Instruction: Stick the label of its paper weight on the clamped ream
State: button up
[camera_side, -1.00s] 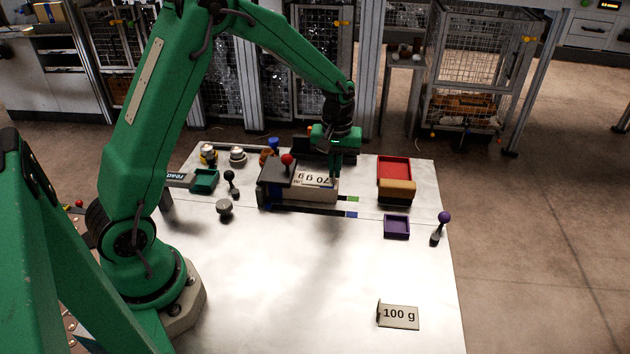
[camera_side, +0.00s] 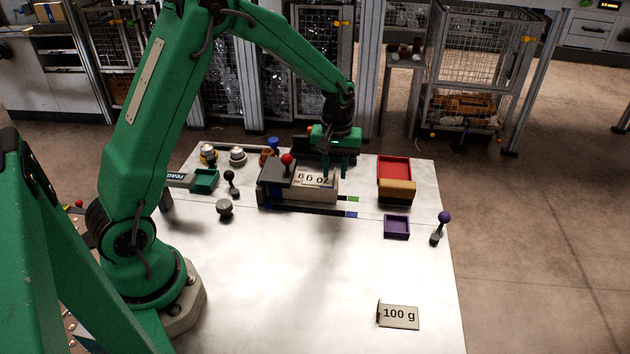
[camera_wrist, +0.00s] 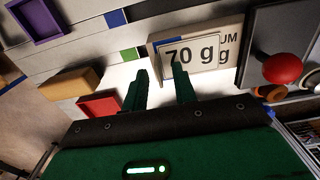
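The clamped ream (camera_side: 325,193) lies in a dark clamp with a red knob at its left end. The wrist view shows its side (camera_wrist: 232,25) with the printed letters "UM". A white label reading "70 g" (camera_side: 317,180) lies on the ream, slightly askew to its edges, and covers part of the print; it also shows in the wrist view (camera_wrist: 187,54). Whether it is fully stuck cannot be seen. My gripper (camera_wrist: 160,72) is open and empty at the ream's end, its two fingers apart. One fingertip overlaps the label's near corner in the wrist view.
A "100 g" card (camera_side: 399,316) stands at the table's front right. A red tray (camera_side: 394,165), a tan block (camera_side: 397,192), a purple tray (camera_side: 396,227) and a purple-knobbed lever (camera_side: 440,228) are right of the ream. The table's front middle is clear.

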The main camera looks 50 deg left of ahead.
jog(key=shift+r, duration=0.1)
notch_tip(320, 180, up, 7)
jog(key=shift+f, duration=0.1)
jog(key=shift+r, duration=0.4)
jog(key=shift+s+r, duration=0.1)
jog(key=s+d+r+m+t, duration=0.3)
jog(key=s+r+m, duration=0.1)
jog(key=s+r, duration=0.6)
jog(key=s+m+t, duration=0.1)
jog(key=s+m, duration=0.1)
jog(key=s, duration=0.5)
jog(key=s+d+r+m+t, duration=0.1)
jog(key=s+m, duration=0.2)
jog(key=s, duration=0.3)
jog(key=shift+s+d+t, duration=0.3)
jog(key=shift+s, duration=0.1)
